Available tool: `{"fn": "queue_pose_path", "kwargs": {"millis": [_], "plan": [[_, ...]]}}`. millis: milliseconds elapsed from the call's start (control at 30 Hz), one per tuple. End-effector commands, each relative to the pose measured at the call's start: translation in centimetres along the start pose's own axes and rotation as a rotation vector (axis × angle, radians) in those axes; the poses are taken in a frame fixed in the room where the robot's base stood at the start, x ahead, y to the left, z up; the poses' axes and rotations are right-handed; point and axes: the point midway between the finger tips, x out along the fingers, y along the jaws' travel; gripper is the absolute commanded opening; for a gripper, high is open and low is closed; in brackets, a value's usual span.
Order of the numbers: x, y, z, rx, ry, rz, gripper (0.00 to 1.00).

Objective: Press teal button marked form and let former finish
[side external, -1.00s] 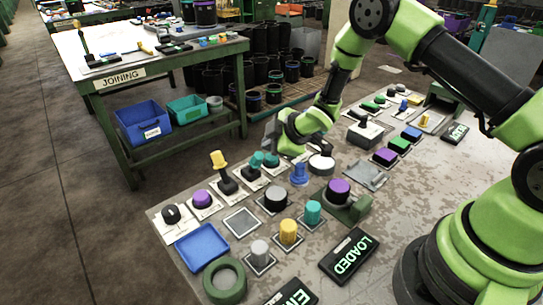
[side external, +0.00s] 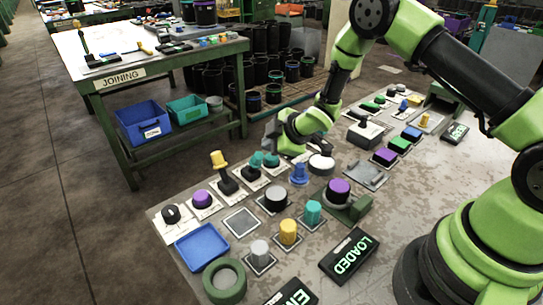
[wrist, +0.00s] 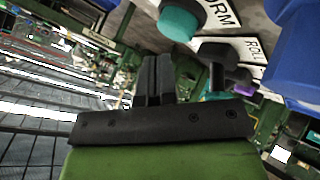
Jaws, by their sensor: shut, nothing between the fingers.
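The teal button (wrist: 178,22) is at the top of the wrist view, next to a white label (wrist: 220,12) of which "ORM" is readable. In the side view the teal button (side external: 271,160) is in the back row of controls, and its label is too small to read. My gripper (wrist: 157,62) is shut and empty, its fingers close together just below the button in the wrist picture. No contact with the button shows. In the side view my gripper (side external: 271,138) is near the button, partly hidden by my wrist.
A black lever (wrist: 222,60) and a label reading "ROLL" stand beside the button. A large blue object (wrist: 295,60) fills the right of the wrist view. Pegs, a blue tray (side external: 202,247) and a lit "LOADED" sign (side external: 348,256) crowd the table.

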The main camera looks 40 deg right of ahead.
Motion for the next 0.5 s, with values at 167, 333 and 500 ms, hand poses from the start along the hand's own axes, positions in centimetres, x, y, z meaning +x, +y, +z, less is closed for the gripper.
{"fn": "queue_pose_path", "kwargs": {"millis": [167,333,500], "plan": [[0.00,0.00,0.00,0.000,0.000,0.000,0.00],[0.13,-0.10,0.10,0.000,0.000,0.000,0.00],[0.53,-0.38,0.38,0.000,0.000,-0.001,0.00]]}}
